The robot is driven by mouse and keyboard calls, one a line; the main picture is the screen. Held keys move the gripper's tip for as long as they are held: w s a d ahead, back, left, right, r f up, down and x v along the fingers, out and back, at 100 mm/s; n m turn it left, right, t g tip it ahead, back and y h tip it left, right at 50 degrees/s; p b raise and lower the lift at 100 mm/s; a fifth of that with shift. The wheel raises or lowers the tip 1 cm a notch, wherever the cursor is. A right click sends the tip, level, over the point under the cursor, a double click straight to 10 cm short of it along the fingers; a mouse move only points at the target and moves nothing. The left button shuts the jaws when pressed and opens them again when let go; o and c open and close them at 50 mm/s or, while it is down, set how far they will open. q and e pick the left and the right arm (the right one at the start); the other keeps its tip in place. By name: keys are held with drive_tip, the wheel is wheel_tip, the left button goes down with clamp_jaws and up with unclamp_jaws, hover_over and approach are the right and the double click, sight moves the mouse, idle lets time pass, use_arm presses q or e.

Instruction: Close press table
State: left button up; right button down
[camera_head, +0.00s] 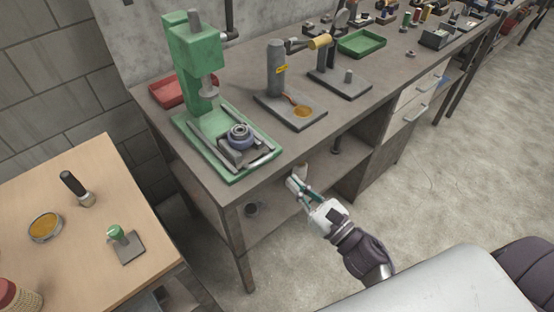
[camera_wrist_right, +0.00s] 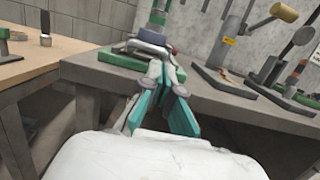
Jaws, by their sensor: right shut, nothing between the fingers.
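A green press (camera_head: 197,55) stands upright at the left end of the grey workbench. Its green base (camera_head: 188,130) carries a sliding press table (camera_head: 240,155) on two rails. A round blue-grey part (camera_head: 240,136) sits on that table, toward the front of the rails and forward of the ram. My right gripper (camera_head: 297,182) is below the bench's front edge, apart from the press table, shut and empty. In the right wrist view its teal fingers (camera_wrist_right: 160,88) point up toward the press, and partly hide the press base. My left gripper is not in view.
A grey stand (camera_head: 277,75) with a round brass disc is right of the press. Another tool stand (camera_head: 340,80) and a green tray (camera_head: 362,43) lie farther right. A red tray (camera_head: 170,93) is behind the press. A wooden table (camera_head: 90,240) stands at left.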

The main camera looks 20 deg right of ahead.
sight(270, 157)
drive_tip(key=p+x, duration=0.1)
drive_tip(key=x, duration=0.4)
drive_tip(key=shift+w+a+r+p, duration=0.1)
drive_tip(key=shift+w+r+p, duration=0.15)
drive_tip(key=shift+w+p, duration=0.1)
drive_tip(key=shift+w+a, duration=0.2)
drive_tip(key=shift+w, duration=0.2)
drive_tip(key=shift+f, duration=0.1)
drive_tip(key=shift+w+a, duration=0.1)
drive_tip(key=shift+w, duration=0.25)
drive_tip(key=x, duration=0.2)
drive_tip(key=b+x, duration=0.1)
drive_tip(key=x, duration=0.1)
drive_tip(key=shift+f, duration=0.4)
drive_tip(key=shift+s+r, duration=0.1)
